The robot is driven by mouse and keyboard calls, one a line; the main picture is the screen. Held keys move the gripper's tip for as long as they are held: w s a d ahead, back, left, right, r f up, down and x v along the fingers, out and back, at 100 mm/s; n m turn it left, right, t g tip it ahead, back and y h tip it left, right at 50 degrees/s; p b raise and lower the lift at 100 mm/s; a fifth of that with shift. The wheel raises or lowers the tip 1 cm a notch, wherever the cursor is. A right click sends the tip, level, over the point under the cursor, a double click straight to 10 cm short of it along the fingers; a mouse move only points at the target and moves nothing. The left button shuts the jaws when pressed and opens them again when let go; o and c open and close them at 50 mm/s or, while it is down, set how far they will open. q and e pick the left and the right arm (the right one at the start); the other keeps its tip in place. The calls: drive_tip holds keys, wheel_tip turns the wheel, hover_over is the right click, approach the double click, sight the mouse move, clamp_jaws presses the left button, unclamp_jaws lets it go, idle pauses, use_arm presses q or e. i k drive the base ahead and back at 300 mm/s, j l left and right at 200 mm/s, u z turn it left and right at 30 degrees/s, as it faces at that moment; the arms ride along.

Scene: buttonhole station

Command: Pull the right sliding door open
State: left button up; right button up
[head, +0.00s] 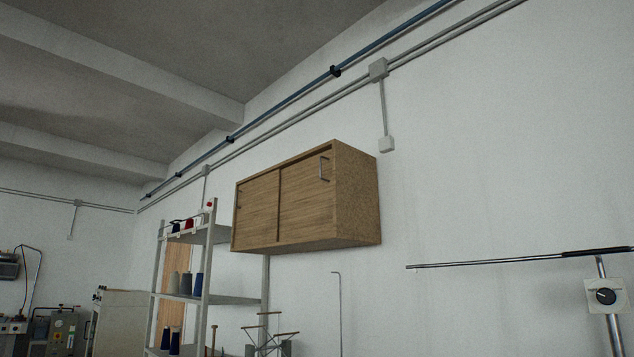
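A wooden wall cabinet (357,200) hangs high on the white wall, left of the picture's middle and seen at an angle. Its right sliding door (305,203) has a metal bar handle (324,168) near its upper right edge. Its left sliding door (257,212) has a small handle (239,198) at its left edge. Both doors look shut, with their edges meeting near the middle of the front. Neither of my grippers is in view.
A metal shelf rack (210,300) with thread cones stands below and left of the cabinet. A thin dark rod (500,262) juts across the lower right from an upright post (613,330). Pipes (300,95) run along the wall above. The wall right of the cabinet is mostly clear.

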sight(306, 203)
drive_tip(key=i+j, duration=0.3)
drive_tip(key=i+j+z, duration=0.15)
drive_tip(key=i+j, duration=0.4)
drive_tip(key=j, duration=0.25)
drive_tip(key=i+j+z, duration=0.1)
drive_tip(key=i+j, duration=0.2)
drive_tip(key=i+j+z, duration=0.1)
drive_tip(key=i+j, duration=0.15)
drive_tip(key=j, duration=0.2)
drive_tip(key=i+j, duration=0.25)
drive_tip(key=j, duration=0.2)
drive_tip(key=i+z, duration=0.05)
